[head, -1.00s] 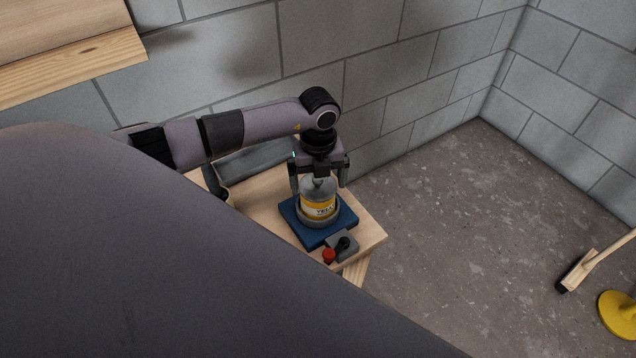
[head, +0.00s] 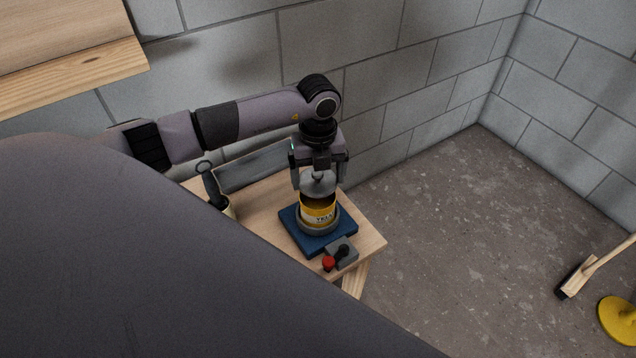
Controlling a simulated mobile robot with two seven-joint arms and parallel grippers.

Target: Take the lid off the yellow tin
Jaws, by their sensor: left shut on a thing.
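The yellow tin (head: 318,213) stands upright in a grey ring on a blue base (head: 337,236) on the wooden bench. Its dark open mouth shows at the top. The grey lid (head: 318,185) is up off the tin, just above the rim. My left gripper (head: 319,174) points down over the tin and is shut on the lid, by its knob. The fingertips are partly hidden against the lid. My right gripper is not in view.
A grey block with a black lever (head: 344,252) and a red knob (head: 328,263) sits at the front of the wooden bench (head: 262,212). A dark-handled tool (head: 210,184) stands in a pot at left. A grey tray is at the back by the block wall. A broom (head: 577,278) is far right.

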